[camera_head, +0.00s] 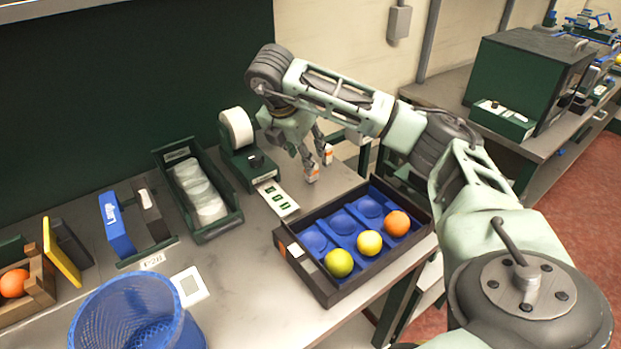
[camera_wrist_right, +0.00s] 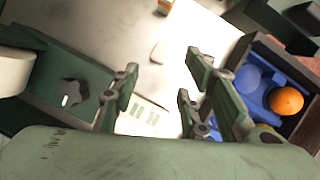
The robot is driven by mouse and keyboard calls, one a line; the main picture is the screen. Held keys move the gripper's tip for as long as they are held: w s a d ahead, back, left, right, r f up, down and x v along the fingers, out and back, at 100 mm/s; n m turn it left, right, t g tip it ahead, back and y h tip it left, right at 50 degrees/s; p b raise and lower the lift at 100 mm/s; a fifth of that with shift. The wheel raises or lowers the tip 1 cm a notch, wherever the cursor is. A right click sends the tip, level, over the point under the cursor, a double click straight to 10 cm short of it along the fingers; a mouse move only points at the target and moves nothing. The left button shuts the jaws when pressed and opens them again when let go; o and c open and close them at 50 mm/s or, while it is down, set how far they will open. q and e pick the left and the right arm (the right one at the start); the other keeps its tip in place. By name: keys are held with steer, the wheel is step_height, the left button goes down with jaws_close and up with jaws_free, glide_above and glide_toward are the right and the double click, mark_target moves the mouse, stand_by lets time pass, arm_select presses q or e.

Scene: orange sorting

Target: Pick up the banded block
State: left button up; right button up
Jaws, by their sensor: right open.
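The banded block (camera_wrist_right: 165,7), orange and white, stands on the table at the top edge of the right wrist view, partly cut off. My right gripper (camera_wrist_right: 162,72) is open, with bare table and a printed label strip showing between its fingers. The block lies beyond the fingertips, apart from them. In the head view my right gripper (camera_head: 318,162) points down over the back of the table, between the label printer and the tray. Orange and white patches show at its fingertips there; I cannot tell which belong to the block. My left gripper is not in view.
The label printer (camera_head: 240,150) stands left. A green bin (camera_head: 195,190), blue basket (camera_head: 135,315) and wooden crate (camera_head: 38,293) stand further left.

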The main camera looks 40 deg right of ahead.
steer(key=x, duration=0.2)
steer(key=p+x, duration=0.1)
steer(key=x, duration=0.1)
steer(key=p+x, duration=0.1)
steer(key=x, duration=0.2)
steer(key=shift+w+d, duration=0.2)
steer(key=shift+w, duration=0.1)
steer(key=shift+d+f, duration=0.15)
steer(key=shift+f, duration=0.2)
jaws_close()
